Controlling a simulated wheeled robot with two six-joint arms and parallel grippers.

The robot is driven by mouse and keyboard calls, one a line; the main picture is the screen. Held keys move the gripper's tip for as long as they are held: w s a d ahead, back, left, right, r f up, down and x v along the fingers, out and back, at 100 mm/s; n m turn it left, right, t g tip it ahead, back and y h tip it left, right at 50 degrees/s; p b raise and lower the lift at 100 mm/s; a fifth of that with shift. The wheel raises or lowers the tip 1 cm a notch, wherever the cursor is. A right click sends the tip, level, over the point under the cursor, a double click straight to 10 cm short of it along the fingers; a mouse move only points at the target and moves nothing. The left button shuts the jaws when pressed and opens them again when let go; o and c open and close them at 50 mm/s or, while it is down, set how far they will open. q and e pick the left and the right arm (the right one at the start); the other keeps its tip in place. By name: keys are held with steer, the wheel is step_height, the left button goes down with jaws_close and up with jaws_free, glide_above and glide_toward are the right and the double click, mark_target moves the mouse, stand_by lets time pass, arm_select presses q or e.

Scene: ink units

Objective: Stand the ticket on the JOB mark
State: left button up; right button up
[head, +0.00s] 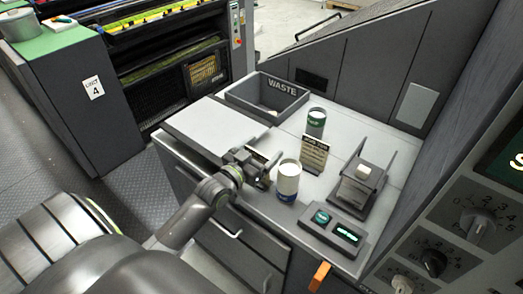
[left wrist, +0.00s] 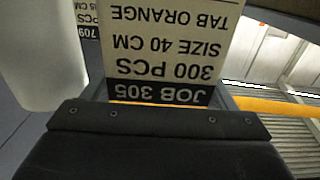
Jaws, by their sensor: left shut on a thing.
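My left gripper (head: 262,178) is over the near part of the grey worktop, left of a white and blue can. It is shut on a ticket (head: 257,155), mostly hidden by the gripper in the head view. In the left wrist view the ticket (left wrist: 165,45) fills the middle, upside down, and reads JOB 305, 300 PCS, SIZE 40 CM, TAB ORANGE. A second ticket (head: 314,154) stands upright on the worktop behind the can; part of a ticket ending in 709 (left wrist: 87,18) shows in the left wrist view. I cannot make out the JOB mark. My right gripper is not in view.
The white and blue can (head: 288,181) stands close right of the gripper. A flat grey lid (head: 215,126) lies left.

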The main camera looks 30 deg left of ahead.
arm_select(q)
steer(key=shift+f, duration=0.2)
steer(key=o, duration=1)
steer(key=shift+r, duration=0.1)
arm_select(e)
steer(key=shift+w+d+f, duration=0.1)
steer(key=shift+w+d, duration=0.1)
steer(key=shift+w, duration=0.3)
arm_select(q)
steer(key=shift+r, duration=0.15)
steer(key=shift+s, duration=0.2)
steer(key=s, duration=0.4)
steer(key=s+p, duration=0.1)
steer(key=s, duration=0.2)
steer(key=s+a, duration=0.1)
steer(key=s, duration=0.3)
steer(key=shift+s+p, duration=0.3)
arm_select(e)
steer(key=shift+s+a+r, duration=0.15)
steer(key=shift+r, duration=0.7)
